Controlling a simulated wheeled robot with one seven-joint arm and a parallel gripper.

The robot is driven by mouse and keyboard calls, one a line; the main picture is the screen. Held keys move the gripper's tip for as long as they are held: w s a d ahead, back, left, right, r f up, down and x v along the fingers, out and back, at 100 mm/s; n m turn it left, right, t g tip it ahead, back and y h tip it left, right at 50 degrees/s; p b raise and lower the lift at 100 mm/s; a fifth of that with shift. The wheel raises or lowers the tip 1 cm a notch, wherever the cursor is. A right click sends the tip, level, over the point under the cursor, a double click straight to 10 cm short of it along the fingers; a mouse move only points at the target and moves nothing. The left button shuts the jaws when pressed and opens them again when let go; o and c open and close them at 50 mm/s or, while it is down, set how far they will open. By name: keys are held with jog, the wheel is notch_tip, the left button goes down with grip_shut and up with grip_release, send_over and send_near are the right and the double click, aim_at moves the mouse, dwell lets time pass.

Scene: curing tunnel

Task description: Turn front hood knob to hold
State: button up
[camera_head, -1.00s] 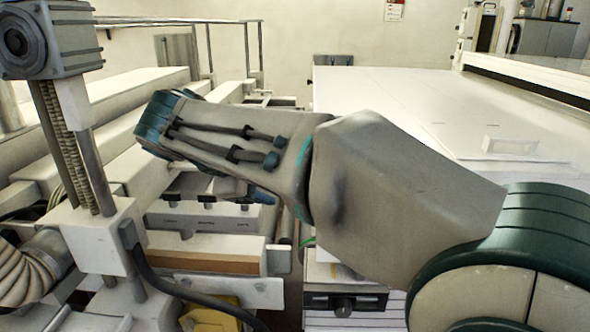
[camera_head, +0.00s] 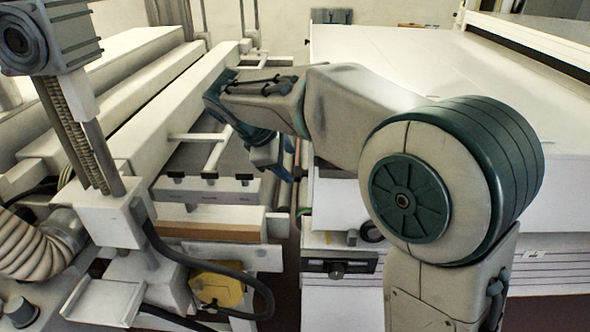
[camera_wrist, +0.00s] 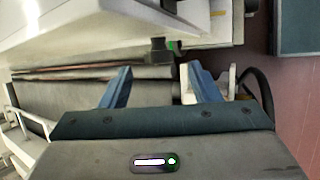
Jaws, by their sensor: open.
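A dark panel with a round black knob (camera_head: 337,269) is on the front of the white hood machine at the lower middle right of the head view. I cannot tell which way the knob points. A small block and a dark ring (camera_head: 371,231) sit just above it. My gripper (camera_head: 284,172) is open and empty, pointing down over the gap between the two machines, above and left of the panel. In the wrist view its blue fingers (camera_wrist: 160,78) are spread apart. A dark block with a green spot (camera_wrist: 158,48) shows beyond them; I cannot tell whether it is the knob.
A ribbed hose (camera_head: 35,256) and a motor column (camera_head: 70,100) stand at left. The white hood top (camera_head: 390,58) is clear.

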aim_at(295, 168)
jog(key=x, duration=0.5)
jog(key=c, duration=1)
